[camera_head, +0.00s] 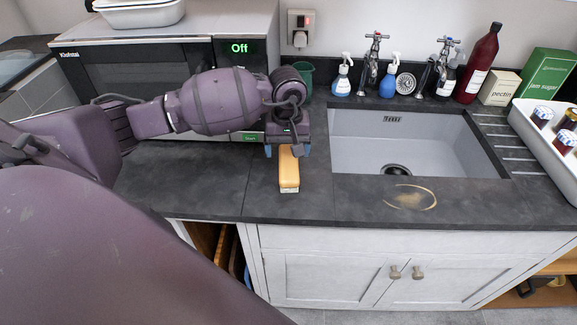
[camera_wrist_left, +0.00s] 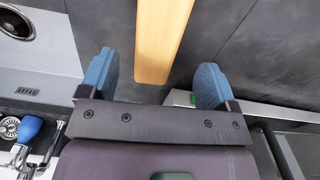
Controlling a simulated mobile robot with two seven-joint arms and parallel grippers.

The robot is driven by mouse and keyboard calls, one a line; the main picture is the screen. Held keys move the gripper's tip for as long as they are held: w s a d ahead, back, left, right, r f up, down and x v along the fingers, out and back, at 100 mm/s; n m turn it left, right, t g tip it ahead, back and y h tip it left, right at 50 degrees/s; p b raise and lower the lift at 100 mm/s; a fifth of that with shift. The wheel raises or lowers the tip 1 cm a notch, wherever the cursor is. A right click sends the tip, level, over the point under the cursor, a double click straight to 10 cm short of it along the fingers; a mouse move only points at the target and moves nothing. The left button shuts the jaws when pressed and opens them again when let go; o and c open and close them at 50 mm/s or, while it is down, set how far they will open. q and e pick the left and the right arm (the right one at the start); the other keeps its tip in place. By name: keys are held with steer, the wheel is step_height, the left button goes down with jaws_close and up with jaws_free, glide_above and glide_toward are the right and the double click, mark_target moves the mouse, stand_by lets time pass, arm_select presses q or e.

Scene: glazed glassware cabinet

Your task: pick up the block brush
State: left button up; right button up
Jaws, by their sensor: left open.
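The block brush (camera_head: 289,172) has a tan wooden back with a pale lower edge. It lies on the dark worktop (camera_head: 215,185) left of the sink, with one end toward the front edge. My left gripper (camera_head: 287,151) is over its far end, with one blue finger on either side. In the left wrist view the brush (camera_wrist_left: 162,40) lies between and beyond the open blue fingers of the gripper (camera_wrist_left: 156,78). The fingers are apart from its sides. The far end of the brush is hidden by my gripper in the head view. My right gripper is not in view.
A microwave (camera_head: 140,70) stands behind my left arm. The sink (camera_head: 400,140) is to the right of the brush. Spray bottles (camera_head: 388,82), a dark red bottle (camera_head: 478,66) and a white tray (camera_head: 545,140) with jars stand further right. Worktop left of the brush is clear.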

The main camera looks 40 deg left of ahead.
mark_target(289, 161)
arm_select(q)
step_height(289, 161, down, 5)
steer(key=shift+d+p, duration=0.15)
steer(key=shift+p, duration=0.35)
steer(key=shift+f, duration=0.45)
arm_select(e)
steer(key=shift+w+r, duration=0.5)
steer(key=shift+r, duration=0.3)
arm_select(q)
steer(key=c, duration=1)
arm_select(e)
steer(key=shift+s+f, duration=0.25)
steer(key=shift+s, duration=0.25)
arm_select(q)
steer(key=shift+w+r, duration=0.1)
steer(key=shift+r, duration=0.05)
step_height(289, 161, up, 10)
steer(key=shift+f+b, duration=0.15)
steer(key=shift+b, duration=0.25)
step_height(289, 161, up, 10)
steer(key=shift+r+b, duration=0.1)
steer(key=shift+b, duration=0.25)
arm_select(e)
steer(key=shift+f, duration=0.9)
